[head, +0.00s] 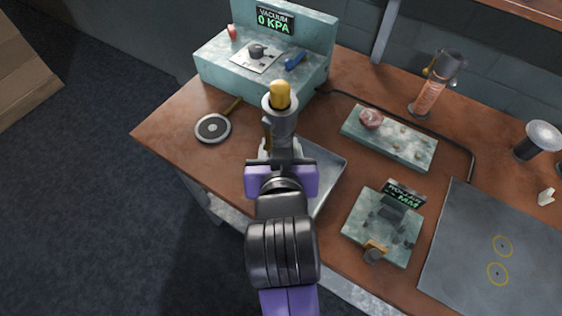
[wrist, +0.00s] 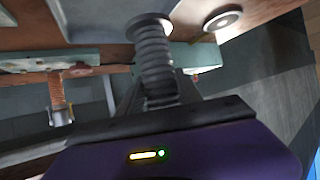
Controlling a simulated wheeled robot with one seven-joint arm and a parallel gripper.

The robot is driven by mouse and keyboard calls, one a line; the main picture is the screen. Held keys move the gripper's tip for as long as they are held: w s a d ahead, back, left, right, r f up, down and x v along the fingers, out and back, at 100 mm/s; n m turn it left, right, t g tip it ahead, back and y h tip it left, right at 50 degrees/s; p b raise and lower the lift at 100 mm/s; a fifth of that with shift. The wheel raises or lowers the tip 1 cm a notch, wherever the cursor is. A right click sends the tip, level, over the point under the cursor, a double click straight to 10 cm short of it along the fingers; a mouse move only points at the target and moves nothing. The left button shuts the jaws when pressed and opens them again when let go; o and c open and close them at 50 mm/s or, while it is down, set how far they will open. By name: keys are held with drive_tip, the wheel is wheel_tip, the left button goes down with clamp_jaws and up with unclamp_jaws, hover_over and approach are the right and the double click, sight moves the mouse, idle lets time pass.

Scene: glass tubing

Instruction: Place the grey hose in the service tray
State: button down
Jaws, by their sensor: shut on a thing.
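The grey hose (head: 283,122) is upright or tilted in my gripper (head: 282,152), with a brass-coloured end at its top in the head view. In the wrist view the hose (wrist: 155,62) is a ribbed grey tube between the dark fingers of my gripper (wrist: 158,98), which are shut on it. The service tray (head: 327,172) is a shallow metal tray on the bench, near the front edge. My gripper and the hose overlap its left part in the head view and hide that part. The hose's height above the tray is hard to tell.
A vacuum box (head: 225,75) reading 0 KPA stands behind. A green slab (head: 407,152), a roller gauge block (head: 365,223) and a grey mat (head: 455,225) lie to the right. A dark cable (head: 398,118) crosses the bench.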

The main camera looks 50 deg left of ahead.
drive_tip(key=shift+f, duration=2.9)
drive_tip(key=shift+f, duration=0.1)
drive_tip(key=c, duration=0.8)
unclamp_jaws()
drive_tip(key=shift+f, duration=0.1)
drive_tip(key=shift+s+d+r, duration=0.1)
drive_tip(key=shift+s+r, duration=0.05)
drive_tip(key=shift+r, duration=0.1)
drive_tip(key=v, duration=1.1)
drive_tip(key=shift+s+d+r, duration=0.15)
drive_tip(key=shift+d+r, duration=0.05)
